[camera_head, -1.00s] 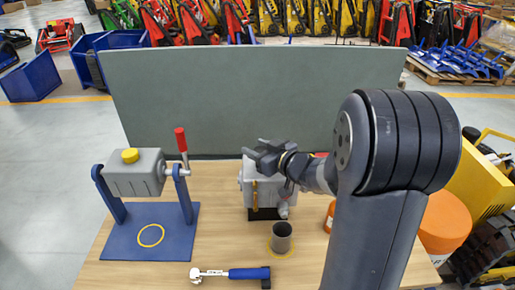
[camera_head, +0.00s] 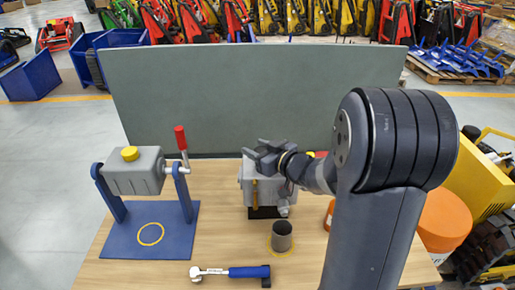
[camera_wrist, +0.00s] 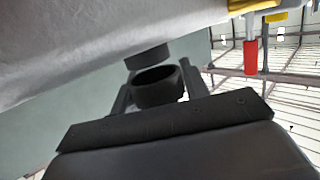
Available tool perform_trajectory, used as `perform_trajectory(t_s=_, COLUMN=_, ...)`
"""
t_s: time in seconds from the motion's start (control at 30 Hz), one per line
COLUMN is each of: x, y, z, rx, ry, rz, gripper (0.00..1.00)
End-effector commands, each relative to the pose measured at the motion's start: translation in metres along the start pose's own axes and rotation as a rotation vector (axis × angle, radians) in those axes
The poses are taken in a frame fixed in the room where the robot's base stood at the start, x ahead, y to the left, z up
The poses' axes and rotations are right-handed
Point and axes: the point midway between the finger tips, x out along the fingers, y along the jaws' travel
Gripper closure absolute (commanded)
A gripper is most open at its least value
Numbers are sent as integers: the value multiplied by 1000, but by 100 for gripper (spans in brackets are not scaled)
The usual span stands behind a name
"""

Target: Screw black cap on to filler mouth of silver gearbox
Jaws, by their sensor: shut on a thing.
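The silver gearbox (camera_head: 257,189) stands on the wooden table, partly behind my arm and gripper. Its pale side also fills the upper left of the wrist view (camera_wrist: 70,45). My gripper (camera_head: 268,154) is over the top of the gearbox. In the wrist view, my gripper (camera_wrist: 155,92) is shut on the black cap (camera_wrist: 158,93), whose hollow end faces the gearbox. A short dark cylinder, apparently the filler mouth (camera_wrist: 147,57), sticks out from the gearbox just beyond the cap. A narrow gap shows between them. The head view hides the cap and mouth.
A grey box with a yellow cap and red-handled crank (camera_head: 135,177) sits on a blue stand (camera_head: 122,235) at left. Orange containers (camera_head: 443,222) are right. A grey panel (camera_head: 240,100) stands behind.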

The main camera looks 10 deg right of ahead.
Motion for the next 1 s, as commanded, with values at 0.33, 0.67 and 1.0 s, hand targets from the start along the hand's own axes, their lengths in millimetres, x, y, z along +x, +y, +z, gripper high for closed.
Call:
perform_trajectory(t_s=0.33, x=2, y=0, z=8, rx=0, ry=0, rz=0, gripper=78)
perform_trajectory(t_s=0.67, x=0, y=0, z=0, rx=0, ry=0, rz=1, gripper=78)
perform_trajectory(t_s=1.0, x=0, y=0, z=0, rx=0, ry=0, rz=0, gripper=78)
